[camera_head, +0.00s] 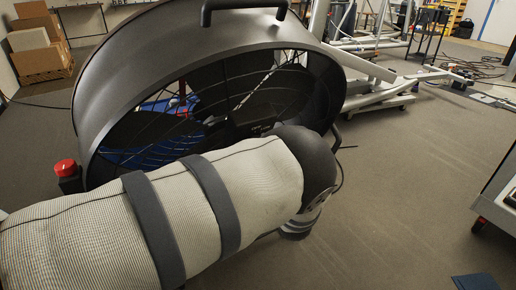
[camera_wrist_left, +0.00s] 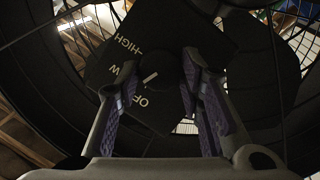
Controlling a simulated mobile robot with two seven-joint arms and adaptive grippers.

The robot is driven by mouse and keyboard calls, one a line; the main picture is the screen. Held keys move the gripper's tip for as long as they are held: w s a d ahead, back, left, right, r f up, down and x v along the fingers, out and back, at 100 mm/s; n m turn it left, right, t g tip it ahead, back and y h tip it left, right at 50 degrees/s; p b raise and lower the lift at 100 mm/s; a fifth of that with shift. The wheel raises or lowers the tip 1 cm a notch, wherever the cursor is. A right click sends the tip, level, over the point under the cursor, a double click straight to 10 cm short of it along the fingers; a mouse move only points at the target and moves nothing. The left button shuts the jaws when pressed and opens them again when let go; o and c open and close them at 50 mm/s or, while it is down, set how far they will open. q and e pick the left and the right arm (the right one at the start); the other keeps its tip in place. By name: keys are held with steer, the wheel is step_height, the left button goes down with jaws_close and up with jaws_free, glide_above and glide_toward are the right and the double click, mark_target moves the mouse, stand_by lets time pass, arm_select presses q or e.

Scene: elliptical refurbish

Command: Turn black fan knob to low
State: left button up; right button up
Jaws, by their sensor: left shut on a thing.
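In the left wrist view, a dark control plate (camera_wrist_left: 205,40) carries white lettering: HIGH, a partly covered word ending in W, and OF. The black knob (camera_wrist_left: 160,75) sits on this plate, with a short white mark pointing to the lower left, roughly between the W word and OF. My left gripper (camera_wrist_left: 160,65) is shut on the knob, one finger on each side. The head view hides the knob and that gripper. My right gripper is not shown.
A red button (camera_head: 65,168) stands by the fan's left side. A white metal frame (camera_head: 390,95) lies behind to the right. Cardboard boxes (camera_head: 38,50) are at back left.

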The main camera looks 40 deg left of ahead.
arm_select(q)
steer(key=m+g+b, duration=0.1)
steer(key=m+g, duration=0.1)
steer(key=shift+w+m+y, duration=0.1)
steer(key=shift+m+y, duration=0.2)
steer(key=shift+m, duration=0.1)
steer(key=shift+d, duration=0.1)
stand_by(0.3)
steer(key=o, duration=1.2)
steer(key=shift+c, duration=0.2)
steer(key=v, duration=1.2)
steer(key=shift+r, duration=0.15)
steer(key=shift+w, duration=0.1)
